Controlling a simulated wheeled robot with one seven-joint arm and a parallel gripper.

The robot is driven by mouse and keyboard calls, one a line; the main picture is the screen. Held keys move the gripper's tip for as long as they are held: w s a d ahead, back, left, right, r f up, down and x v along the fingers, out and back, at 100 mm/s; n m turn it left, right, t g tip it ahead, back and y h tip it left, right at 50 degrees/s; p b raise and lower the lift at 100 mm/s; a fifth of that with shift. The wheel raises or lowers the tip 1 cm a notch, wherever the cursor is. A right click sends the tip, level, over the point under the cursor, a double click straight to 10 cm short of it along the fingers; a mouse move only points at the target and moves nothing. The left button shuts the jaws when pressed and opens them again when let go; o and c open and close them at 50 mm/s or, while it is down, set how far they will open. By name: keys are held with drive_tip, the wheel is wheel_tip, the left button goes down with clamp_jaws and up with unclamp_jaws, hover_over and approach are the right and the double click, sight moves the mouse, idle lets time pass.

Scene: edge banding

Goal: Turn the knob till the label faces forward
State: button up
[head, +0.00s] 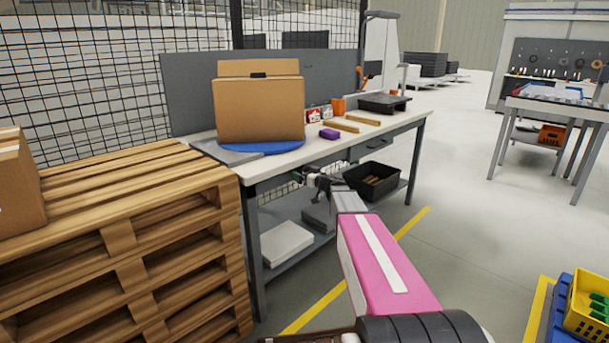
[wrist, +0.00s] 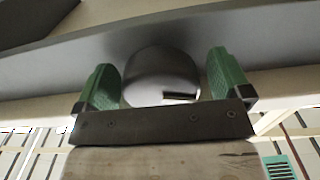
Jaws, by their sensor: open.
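A grey rounded knob (wrist: 155,72) with a dark slot or mark near its lower right shows in the wrist view. The green finger pads of my gripper (wrist: 163,80) stand open on either side of it, with a narrow gap visible at the right. In the head view my gripper (head: 315,181) is at the front edge of the workbench (head: 290,161), and the knob cannot be made out there. A cardboard box (head: 259,108) stands on a blue round turntable (head: 262,148) on the bench. I see no clear label on its visible face.
A wooden pallet stack (head: 120,205) stands close at the left. A black bin (head: 372,181) sits on the lower shelf, right of my gripper. A purple block (head: 329,134) and wooden strips (head: 341,126) lie on the bench. Open floor lies to the right.

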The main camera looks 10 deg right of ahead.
drive_tip(key=c, duration=0.9)
drive_tip(key=m, duration=0.4)
drive_tip(key=shift+m, duration=0.4)
drive_tip(key=o, duration=0.9)
drive_tip(key=shift+s, duration=0.1)
drive_tip(key=v, duration=1)
drive_tip(key=shift+s+d, duration=0.2)
drive_tip(key=shift+s, duration=0.1)
